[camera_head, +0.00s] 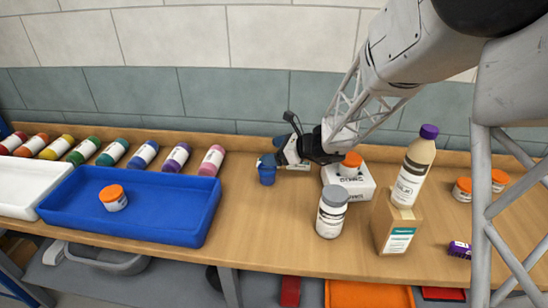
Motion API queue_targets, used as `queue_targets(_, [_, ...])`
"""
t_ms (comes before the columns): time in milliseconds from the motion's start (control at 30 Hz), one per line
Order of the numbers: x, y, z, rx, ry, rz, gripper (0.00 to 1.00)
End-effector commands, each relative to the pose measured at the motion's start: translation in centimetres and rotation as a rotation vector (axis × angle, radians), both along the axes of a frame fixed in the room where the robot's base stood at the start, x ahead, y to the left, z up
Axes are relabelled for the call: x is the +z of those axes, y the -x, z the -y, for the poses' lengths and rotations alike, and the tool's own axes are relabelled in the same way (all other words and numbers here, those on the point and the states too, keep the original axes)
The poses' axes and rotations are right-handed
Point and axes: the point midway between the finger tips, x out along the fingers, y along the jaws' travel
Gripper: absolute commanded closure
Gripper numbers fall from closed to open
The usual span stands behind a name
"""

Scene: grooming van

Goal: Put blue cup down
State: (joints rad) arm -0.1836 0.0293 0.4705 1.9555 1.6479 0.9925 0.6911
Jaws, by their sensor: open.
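The blue cup (267,175) stands upright on the wooden bench, to the right of the row of colored bottles. My gripper (273,158) is open, with its fingertips at the cup's rim on the upper right side. The gripper's dark finger partly covers the rim. I cannot tell whether the fingers still touch the cup. The cup's base looks to be on the bench top.
A blue tray (130,228) with an orange-capped jar (113,198) lies left, beside a white tray (30,178). Right of the cup are a white box (350,190), a grey-capped jar (332,212) and a purple-capped bottle (413,168) on a cardboard block (398,222). The bench in front of the cup is clear.

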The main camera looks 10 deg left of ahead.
Motion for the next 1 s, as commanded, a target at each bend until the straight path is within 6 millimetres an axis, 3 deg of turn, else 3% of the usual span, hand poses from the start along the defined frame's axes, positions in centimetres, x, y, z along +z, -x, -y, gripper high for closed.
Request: queue_targets(1000, [0.67, 0.54, 0.28, 0.017, 0.015, 0.019, 0.15])
